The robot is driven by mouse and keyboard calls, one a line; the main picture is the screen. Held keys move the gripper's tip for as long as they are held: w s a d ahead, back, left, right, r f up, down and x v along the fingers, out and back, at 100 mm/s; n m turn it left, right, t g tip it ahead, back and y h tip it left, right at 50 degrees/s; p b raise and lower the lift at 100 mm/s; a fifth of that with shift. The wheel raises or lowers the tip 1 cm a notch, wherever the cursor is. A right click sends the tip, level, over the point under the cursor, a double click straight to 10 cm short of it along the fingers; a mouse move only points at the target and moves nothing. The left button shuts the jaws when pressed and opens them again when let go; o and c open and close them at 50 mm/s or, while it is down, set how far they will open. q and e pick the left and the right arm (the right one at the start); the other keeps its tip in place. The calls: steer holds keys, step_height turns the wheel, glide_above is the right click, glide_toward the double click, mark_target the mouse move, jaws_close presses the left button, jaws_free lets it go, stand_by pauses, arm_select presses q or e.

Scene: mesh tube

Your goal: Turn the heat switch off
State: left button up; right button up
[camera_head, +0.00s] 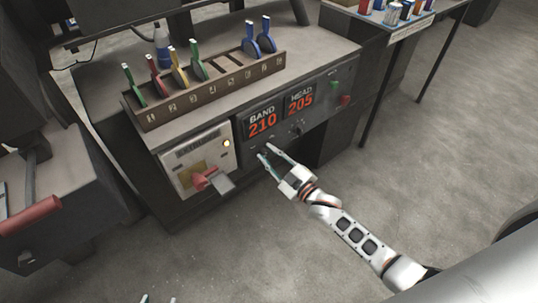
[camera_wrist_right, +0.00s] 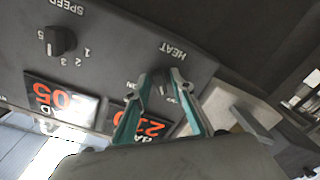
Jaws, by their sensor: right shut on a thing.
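The dark heat switch (camera_wrist_right: 166,88) is on the machine's front panel, under the HEAT label in the right wrist view. My right gripper (camera_head: 267,151) reaches the panel below the BAND display in the head view. In the right wrist view its two teal fingers (camera_wrist_right: 160,76) are shut on the heat switch, one on each side. The fingers partly hide the switch, and I cannot tell its exact setting. An ON mark shows beside it. The lit displays read BAND 210 (camera_head: 262,122) and HEAD 205 (camera_head: 300,101). Only the tips of my left gripper (camera_head: 158,299) show, apart, at the bottom edge.
A speed knob (camera_wrist_right: 60,42) is on the same panel. A wooden rack (camera_head: 215,92) with several coloured tools stands on top. A red-handled machine (camera_head: 30,215) is at the left.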

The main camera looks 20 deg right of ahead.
steer(key=shift+n, duration=0.9)
arm_select(q)
steer(key=shift+w+r, duration=0.45)
steer(key=shift+w, duration=0.15)
steer(key=shift+s+f, duration=0.2)
steer(key=shift+s, duration=0.1)
arm_select(e)
steer(key=o, duration=0.7)
arm_select(q)
steer(key=shift+s+f, duration=0.1)
arm_select(e)
steer(key=shift+o, duration=0.2)
steer(key=shift+s, duration=0.1)
steer(key=v, duration=1.1)
steer(key=shift+s+d, duration=0.15)
steer(key=shift+s, duration=0.25)
arm_select(q)
steer(key=shift+w+r, duration=0.2)
arm_select(e)
steer(key=shift+r, duration=0.1)
